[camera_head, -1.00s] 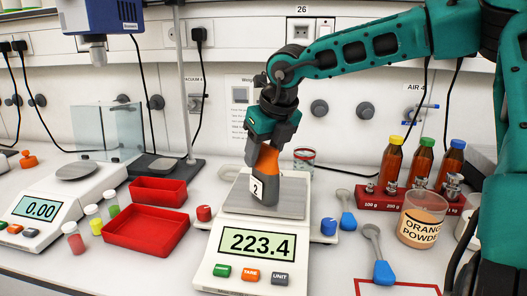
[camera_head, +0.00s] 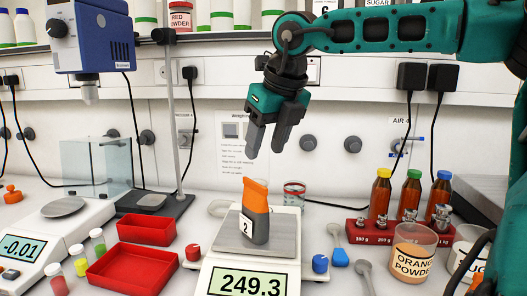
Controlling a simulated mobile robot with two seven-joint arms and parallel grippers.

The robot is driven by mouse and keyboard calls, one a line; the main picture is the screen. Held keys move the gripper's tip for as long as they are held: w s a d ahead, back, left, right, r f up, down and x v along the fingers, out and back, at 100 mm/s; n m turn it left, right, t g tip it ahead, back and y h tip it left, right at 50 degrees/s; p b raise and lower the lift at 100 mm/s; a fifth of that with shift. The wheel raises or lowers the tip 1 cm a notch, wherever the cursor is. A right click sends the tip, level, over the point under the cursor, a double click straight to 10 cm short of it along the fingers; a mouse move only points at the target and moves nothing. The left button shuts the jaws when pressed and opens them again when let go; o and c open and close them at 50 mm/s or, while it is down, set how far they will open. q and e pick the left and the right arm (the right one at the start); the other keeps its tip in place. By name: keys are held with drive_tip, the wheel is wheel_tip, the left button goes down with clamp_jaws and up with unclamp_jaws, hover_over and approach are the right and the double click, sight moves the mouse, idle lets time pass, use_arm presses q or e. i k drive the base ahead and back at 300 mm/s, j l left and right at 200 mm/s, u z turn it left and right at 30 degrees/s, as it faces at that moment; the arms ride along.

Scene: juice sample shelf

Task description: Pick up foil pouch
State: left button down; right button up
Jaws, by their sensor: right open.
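The foil pouch (camera_head: 256,213), with an orange upper part, a dark grey lower part and a white "2" label, stands upright on the pan of the middle balance (camera_head: 284,233). The balance display reads 249.3. My right gripper (camera_head: 268,146) is above the pouch, pointing down, with its two dark fingers apart and nothing between them. There is a clear gap between the fingertips and the pouch top. My left gripper is not in the view.
Red trays (camera_head: 130,268) lie left of the balance, with small capped vials beside them. A shelf runs along the top.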

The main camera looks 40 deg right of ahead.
sight(255, 223)
drive_tip(key=k+j, duration=0.35)
drive_tip(key=j, duration=0.15)
drive_tip(key=k+j, duration=0.4)
drive_tip(key=j, duration=0.1)
